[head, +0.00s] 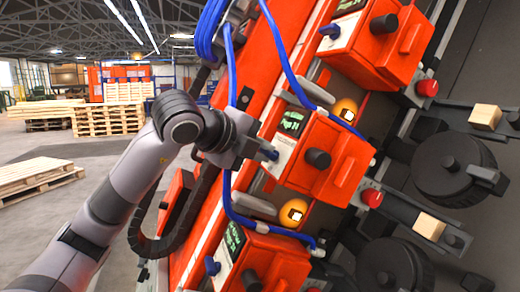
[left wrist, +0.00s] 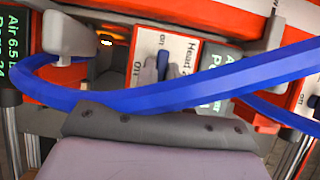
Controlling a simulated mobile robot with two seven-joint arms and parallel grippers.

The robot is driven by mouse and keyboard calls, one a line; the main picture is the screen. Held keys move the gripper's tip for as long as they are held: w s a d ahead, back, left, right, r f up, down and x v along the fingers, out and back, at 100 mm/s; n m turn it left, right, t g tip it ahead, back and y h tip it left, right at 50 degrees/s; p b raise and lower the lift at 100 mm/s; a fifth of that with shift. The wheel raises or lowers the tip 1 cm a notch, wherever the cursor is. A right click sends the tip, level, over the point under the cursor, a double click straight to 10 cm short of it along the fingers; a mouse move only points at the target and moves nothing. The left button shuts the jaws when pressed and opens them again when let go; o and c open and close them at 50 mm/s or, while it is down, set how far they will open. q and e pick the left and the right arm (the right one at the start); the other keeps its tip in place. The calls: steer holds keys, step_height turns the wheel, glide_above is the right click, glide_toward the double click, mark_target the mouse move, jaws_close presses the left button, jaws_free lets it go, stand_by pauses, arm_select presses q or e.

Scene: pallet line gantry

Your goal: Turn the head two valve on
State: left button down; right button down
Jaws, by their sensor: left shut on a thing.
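The head two valve is a small blue lever (head: 271,154) on the white panel of the middle orange head box (head: 335,165). In the left wrist view the blue lever (left wrist: 163,64) stands before a white label reading "Head", with smaller "on/off" lettering partly covered. The exact angle of the lever against the markings is hard to tell. My right gripper is not in view.
Blue hoses (head: 231,65) loop close around the gripper, and one hose (left wrist: 200,92) crosses in front of the wrist camera. Similar orange boxes with blue levers sit above (head: 330,30) and below (head: 213,265). Pallets (head: 107,120) stand on the floor at far left.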

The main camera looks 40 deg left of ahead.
arm_select(q)
steer(key=c, duration=1.1)
jaws_free()
steer(key=shift+c, duration=0.2)
steer(key=b+v, duration=0.1)
steer(key=v, duration=0.6)
steer(key=shift+s, duration=0.1)
